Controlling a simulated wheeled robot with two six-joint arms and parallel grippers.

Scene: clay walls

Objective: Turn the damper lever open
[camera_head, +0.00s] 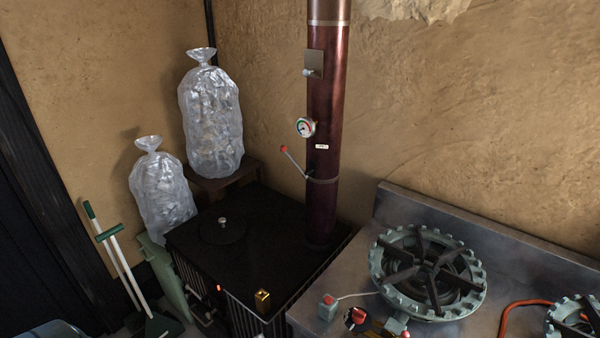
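The damper lever (294,162) is a thin metal rod with a red tip, mounted on the left side of the dark red flue pipe (325,120). It slants up and left from its pivot near a metal band. A small white label (322,146) sits on the pipe above the pivot; its text is too small to read. A round gauge (306,127) is on the pipe above the lever. Neither of my grippers is in view, and nothing touches the lever.
The pipe rises from a black stove (265,235) with a brass block (262,300) at its front edge. A steel counter with a gas burner (428,272) stands at right. Clear bags (211,120) stand behind at left. The space left of the lever is free.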

